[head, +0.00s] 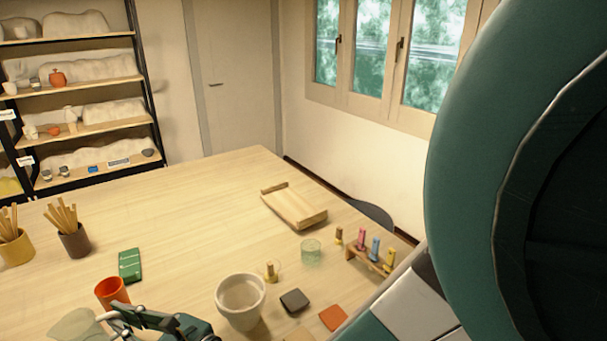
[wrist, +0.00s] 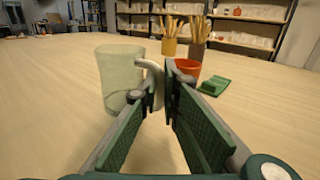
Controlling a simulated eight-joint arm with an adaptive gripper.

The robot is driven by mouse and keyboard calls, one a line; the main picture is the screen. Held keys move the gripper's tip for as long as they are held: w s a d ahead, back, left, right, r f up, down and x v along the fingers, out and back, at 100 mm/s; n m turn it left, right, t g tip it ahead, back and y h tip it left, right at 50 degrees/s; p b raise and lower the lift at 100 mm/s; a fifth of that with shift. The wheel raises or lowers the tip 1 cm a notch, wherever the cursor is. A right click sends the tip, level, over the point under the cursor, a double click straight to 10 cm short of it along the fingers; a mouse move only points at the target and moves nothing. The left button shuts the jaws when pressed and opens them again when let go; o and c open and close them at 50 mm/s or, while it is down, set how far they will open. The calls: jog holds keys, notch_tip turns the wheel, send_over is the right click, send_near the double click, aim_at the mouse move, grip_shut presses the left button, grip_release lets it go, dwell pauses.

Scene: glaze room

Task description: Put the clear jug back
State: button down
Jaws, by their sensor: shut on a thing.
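The clear jug (wrist: 118,78) is pale green and see-through, with a whitish handle (wrist: 152,68). In the wrist view it stands upright just left of my fingertips. My gripper (wrist: 160,92) is shut on the jug's handle, with the fingers either side of it. In the head view the jug (head: 74,327) is at the bottom left, partly cut off by the frame edge, with my gripper (head: 114,318) at its right side. I cannot tell whether the jug's base touches the table.
An orange cup (head: 112,291) stands close behind my gripper, near a green box (head: 130,264). A white bowl (head: 241,315) is to the right, with dark (head: 294,301) and orange (head: 333,317) tiles beyond. Two stick-filled pots (head: 74,242) stand left. The table's far middle is clear.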

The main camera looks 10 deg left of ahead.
jog(key=w+d+r+t+p, duration=0.1)
jog(key=w+d+r+p, duration=0.15)
jog(key=w+r, duration=0.65)
jog(key=w+d+m+t+h+p, duration=0.2)
jog(key=w+d+m+t+h, duration=0.1)
jog(key=w+m+t+h, duration=1.4)
jog(key=shift+s+d+f+m+g+h+p, duration=0.15)
jog(key=shift+s+g+h+p, duration=0.15)
jog(key=shift+s+g+h, duration=0.25)
jog(key=shift+s+d+f+m+g+h+p, duration=0.1)
jog(key=shift+s+m+g+h+p, duration=0.15)
jog(key=shift+s+g+h, duration=0.3)
jog(key=shift+s+d+f+m+g+h+p, duration=0.15)
jog(key=shift+s+g+h+p, duration=0.2)
jog(key=shift+s+h, duration=0.35)
jog(key=shift+f, duration=0.15)
notch_tip(320, 180, down, 6)
jog(key=b, duration=0.1)
jog(key=shift+b, duration=0.35)
jog(key=shift+f, duration=0.1)
jog(key=shift+f+b, duration=0.55)
jog(key=shift+f, duration=1.2)
